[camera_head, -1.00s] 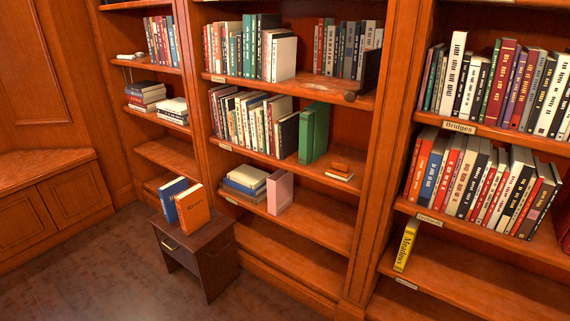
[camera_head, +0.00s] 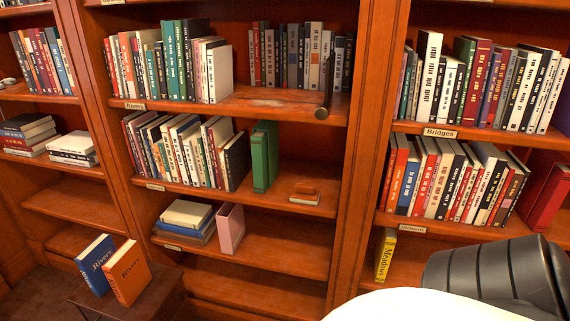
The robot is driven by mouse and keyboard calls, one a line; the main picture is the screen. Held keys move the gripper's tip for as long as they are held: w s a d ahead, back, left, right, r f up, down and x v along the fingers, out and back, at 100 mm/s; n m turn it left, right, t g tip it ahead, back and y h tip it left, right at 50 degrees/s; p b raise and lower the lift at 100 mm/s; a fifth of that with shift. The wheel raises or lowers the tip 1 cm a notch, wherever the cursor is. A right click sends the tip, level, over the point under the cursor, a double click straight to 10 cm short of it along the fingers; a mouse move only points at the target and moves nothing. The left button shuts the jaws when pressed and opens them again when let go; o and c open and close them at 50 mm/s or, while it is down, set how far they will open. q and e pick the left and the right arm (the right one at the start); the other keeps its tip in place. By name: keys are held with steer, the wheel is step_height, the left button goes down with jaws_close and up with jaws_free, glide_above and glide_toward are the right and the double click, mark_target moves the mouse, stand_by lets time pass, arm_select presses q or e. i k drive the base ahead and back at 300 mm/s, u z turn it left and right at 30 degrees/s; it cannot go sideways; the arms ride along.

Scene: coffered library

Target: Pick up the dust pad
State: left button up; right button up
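A small orange-brown block on a pale-edged base (camera_head: 305,192), which looks like the dust pad, lies on the middle column's shelf, right of two green books (camera_head: 264,157). Nothing touches it. Neither of my grippers is in view. A dark ribbed link and a white part of my own body fill the lower right corner and hide the shelves there.
Packed book rows stand above and beside it, with a pink box-like item (camera_head: 230,229) on the shelf below. Blue and orange books (camera_head: 129,272) stand on a dark stool (camera_head: 160,296) at lower left.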

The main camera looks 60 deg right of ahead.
mark_target(302, 194)
steer(key=z, duration=0.6)
steer(key=i, duration=0.85)
steer(key=z, duration=0.7)
